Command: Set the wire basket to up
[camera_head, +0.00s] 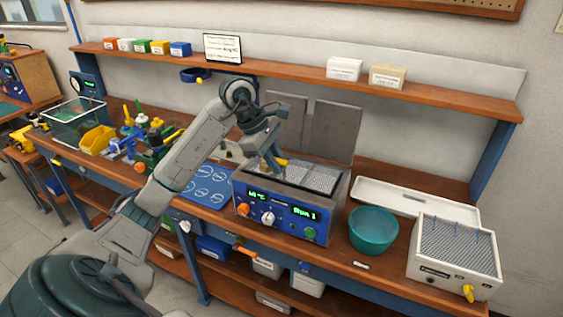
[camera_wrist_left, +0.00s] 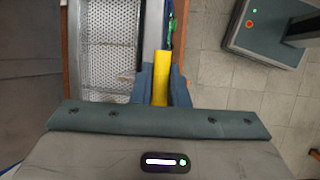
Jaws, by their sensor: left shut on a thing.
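The wire basket (camera_head: 318,178) is a grey metal mesh in the open tank of a bench unit (camera_head: 283,219) with a blue front panel, knobs and green displays. Its mesh also shows at the upper left of the left wrist view (camera_wrist_left: 108,45). My left gripper (camera_head: 277,164) is at the tank's left end, shut on the basket's yellow handle (camera_wrist_left: 161,80), which lies between its fingers. The mesh shows near the tank's rim; I cannot tell its exact height. My right gripper is not in view.
A teal bowl (camera_head: 373,230) and a white box with a mesh top (camera_head: 455,254) stand to the right. A long white tray (camera_head: 415,201) lies behind them. A blue mat (camera_head: 207,186) lies left of the unit. Two grey panels (camera_head: 333,132) stand behind it, below a shelf (camera_head: 290,78).

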